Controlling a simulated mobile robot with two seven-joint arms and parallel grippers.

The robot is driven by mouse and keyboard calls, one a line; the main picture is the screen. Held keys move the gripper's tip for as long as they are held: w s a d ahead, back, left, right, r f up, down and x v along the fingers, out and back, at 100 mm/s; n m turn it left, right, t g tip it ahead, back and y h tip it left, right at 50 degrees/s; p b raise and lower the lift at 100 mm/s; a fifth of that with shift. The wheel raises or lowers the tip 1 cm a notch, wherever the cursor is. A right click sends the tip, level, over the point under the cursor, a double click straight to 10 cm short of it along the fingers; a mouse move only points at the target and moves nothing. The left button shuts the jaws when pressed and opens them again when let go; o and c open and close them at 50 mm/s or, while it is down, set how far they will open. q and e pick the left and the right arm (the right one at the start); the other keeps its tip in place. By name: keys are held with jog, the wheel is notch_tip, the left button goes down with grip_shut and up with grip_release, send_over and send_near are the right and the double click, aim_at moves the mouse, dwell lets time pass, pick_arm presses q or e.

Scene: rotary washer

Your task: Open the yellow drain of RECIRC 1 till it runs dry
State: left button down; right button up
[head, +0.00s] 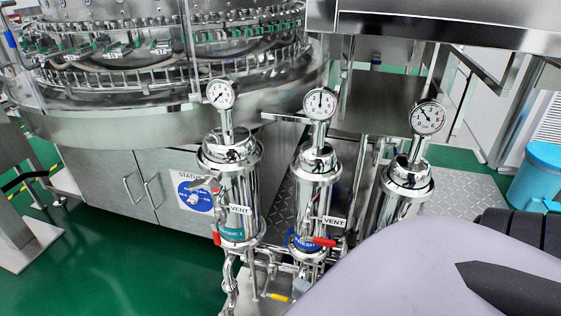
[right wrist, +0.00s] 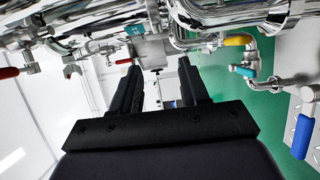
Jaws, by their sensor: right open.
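The left steel filter housing (head: 238,190) has a teal label that seems to read RECIRC 1 (head: 231,233). A yellow handle (head: 278,297) shows low on the pipes between it and the middle housing; I cannot tell which housing it serves. In the right wrist view a yellow handle (right wrist: 237,40) lies on a pipe at upper right, beyond and to the right of my fingers. My right gripper (right wrist: 159,64) is open and empty, its black fingers pointing toward the pipework, apart from the handle. No water flow is visible. My left gripper is not in view.
The middle housing (head: 317,185) has a blue label and red handle (head: 324,242); a third housing (head: 408,185) stands right, partly behind my arm. Gauges top all three. A blue handle (right wrist: 301,137) is at lower right in the wrist view. A blue bin (head: 540,172) stands far right.

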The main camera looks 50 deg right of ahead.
jog(key=b, duration=0.8)
send_near(285, 301)
jog(key=w, duration=0.2)
jog(key=w+r, duration=0.1)
jog(key=w, duration=0.1)
jog(key=shift+w+a, duration=0.2)
jog(key=shift+w, duration=0.05)
jog(key=shift+f+b, duration=0.45)
jog(key=shift+b, duration=0.05)
jog(key=w, duration=0.2)
jog(key=w+b, duration=0.1)
jog(key=w, duration=0.1)
jog(key=w+b, duration=0.1)
jog(key=w, duration=0.1)
jog(key=shift+w+a, duration=0.1)
jog(key=shift+a, duration=0.2)
jog(key=shift+w, duration=0.5)
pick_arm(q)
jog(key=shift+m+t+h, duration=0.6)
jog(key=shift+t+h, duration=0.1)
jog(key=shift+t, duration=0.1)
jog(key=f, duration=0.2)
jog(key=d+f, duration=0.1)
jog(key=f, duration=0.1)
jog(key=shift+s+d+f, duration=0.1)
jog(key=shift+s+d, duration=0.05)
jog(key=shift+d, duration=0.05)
pick_arm(e)
grip_shut()
